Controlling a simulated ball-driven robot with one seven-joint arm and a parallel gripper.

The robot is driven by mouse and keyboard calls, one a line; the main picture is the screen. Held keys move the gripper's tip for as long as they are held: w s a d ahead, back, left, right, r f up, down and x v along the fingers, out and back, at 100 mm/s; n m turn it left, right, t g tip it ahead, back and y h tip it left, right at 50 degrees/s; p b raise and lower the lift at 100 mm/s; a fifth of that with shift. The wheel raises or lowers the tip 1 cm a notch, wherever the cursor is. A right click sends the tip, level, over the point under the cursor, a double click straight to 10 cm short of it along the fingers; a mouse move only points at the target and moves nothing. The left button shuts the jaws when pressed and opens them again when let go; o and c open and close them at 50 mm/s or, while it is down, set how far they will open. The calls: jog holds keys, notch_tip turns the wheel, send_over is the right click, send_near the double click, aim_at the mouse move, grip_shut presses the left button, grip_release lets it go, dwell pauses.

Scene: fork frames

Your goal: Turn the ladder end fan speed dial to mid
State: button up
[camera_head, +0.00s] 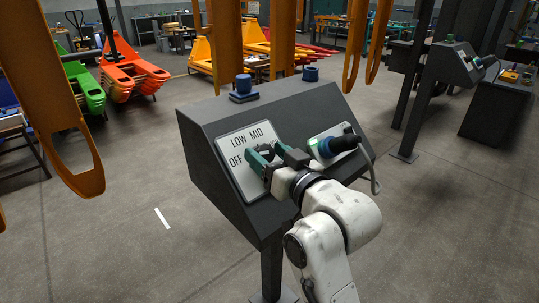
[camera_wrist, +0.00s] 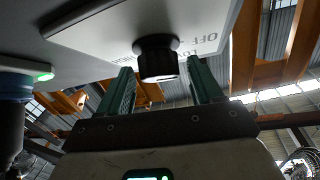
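The fan speed dial is a black round knob (camera_wrist: 158,62) on a pale label plate (camera_head: 236,178) on the dark sloped console. The plate reads LOW, MID and OFF in the head view; other lettering is covered. My gripper (camera_wrist: 162,78) is open, with green fingers on either side of the knob in the wrist view. There is a visible gap at both sides of the knob. In the head view my gripper (camera_head: 276,156) is over the plate and hides the knob. Which mark the dial points to cannot be told.
A second pale plate (camera_head: 326,147) with a green light and a blue-and-black plug with a cable (camera_head: 340,143) sits right of my gripper. An orange post (camera_head: 60,90) is at the left.

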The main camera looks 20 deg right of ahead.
jog(key=c, duration=0.9)
